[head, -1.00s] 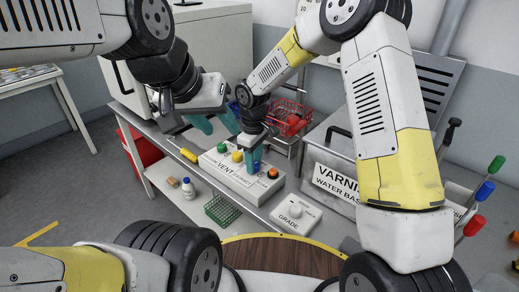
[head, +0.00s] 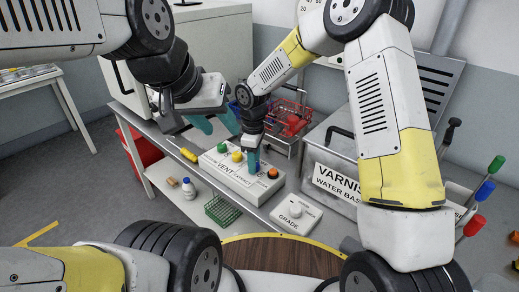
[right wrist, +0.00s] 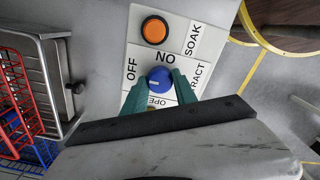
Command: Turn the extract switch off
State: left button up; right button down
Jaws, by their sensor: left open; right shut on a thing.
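The white VENT box (head: 228,178) sits on the bench. It carries a green knob (head: 222,148), a yellow knob (head: 238,156) and an orange button (head: 272,173). In the right wrist view a blue knob (right wrist: 159,77) sits beside lettering partly reading "RACT", with "OFF" and "NO" marked around it. My right gripper (head: 253,162) is down at the box. Its teal fingers (right wrist: 151,79) are shut on the blue knob, one on each side. Which mark the knob points to is unclear. My left gripper (head: 215,124) is open and empty above the bench, behind the box.
A GRADE box (head: 296,214) stands right of the VENT box. A yellow screwdriver (head: 183,151) lies to its left. A red wire basket (head: 291,119) and a VARNISH tank (head: 340,183) stand close behind and right. A green crate (head: 222,211) is on the lower shelf.

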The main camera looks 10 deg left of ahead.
jog(key=c, duration=1)
grip_release()
jog(key=shift+r, duration=0.1)
notch_tip(320, 180, up, 8)
jog(key=shift+f, duration=0.15)
